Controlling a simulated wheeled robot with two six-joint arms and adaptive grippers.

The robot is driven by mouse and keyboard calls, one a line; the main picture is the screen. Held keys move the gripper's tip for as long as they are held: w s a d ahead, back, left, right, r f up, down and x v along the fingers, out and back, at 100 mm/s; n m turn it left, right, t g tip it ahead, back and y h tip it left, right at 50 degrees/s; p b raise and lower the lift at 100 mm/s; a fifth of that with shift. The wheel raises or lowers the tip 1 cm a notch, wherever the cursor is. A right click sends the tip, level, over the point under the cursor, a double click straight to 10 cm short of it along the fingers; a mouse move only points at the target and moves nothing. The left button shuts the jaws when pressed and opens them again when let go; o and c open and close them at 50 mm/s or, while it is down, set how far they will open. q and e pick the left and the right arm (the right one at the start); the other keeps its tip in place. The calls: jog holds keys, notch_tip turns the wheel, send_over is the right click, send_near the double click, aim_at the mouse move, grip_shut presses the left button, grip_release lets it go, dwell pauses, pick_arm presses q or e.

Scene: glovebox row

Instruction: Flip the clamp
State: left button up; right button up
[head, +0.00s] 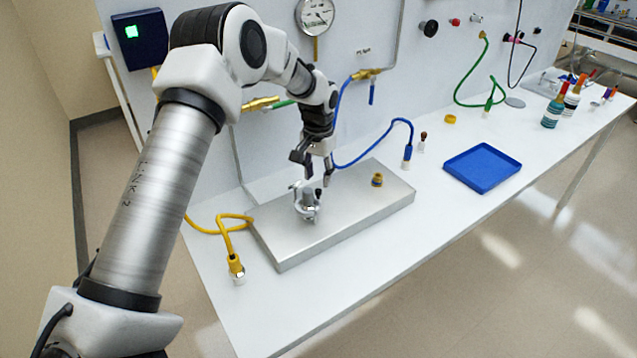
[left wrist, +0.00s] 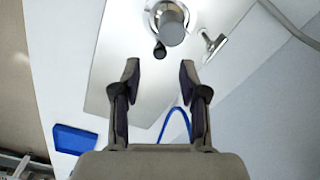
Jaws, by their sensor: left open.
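The silver clamp (head: 307,208) sits around an upright metal post on the steel block (head: 365,203), near its left end. In the left wrist view the clamp (left wrist: 166,8) shows as a ring around the round post (left wrist: 171,28), partly cut off by the top edge. A T-shaped handle (left wrist: 213,46) sticks out to its right, and a small dark knob (left wrist: 159,51) lies below the post. My left gripper (head: 313,172) is open and empty just above and behind the clamp. In the wrist view its fingertips (left wrist: 159,70) are apart, below the knob. My right gripper is not in view.
A blue tray (head: 482,167) and several bottles stand farther right. The front of the white bench (head: 330,290) is clear.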

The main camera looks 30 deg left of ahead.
aim_at(318, 190)
pick_arm(q)
notch_tip(318, 190, down, 4)
jog(key=shift+f+p, duration=0.1)
jog(key=shift+p, duration=0.3)
jog(key=shift+w+a+f, duration=0.1)
jog(key=shift+w+f, duration=0.05)
jog(key=shift+f, duration=0.1)
jog(key=shift+r, duration=0.1)
jog(key=shift+s+r, duration=0.1)
jog(key=shift+s, duration=0.1)
grip_shut()
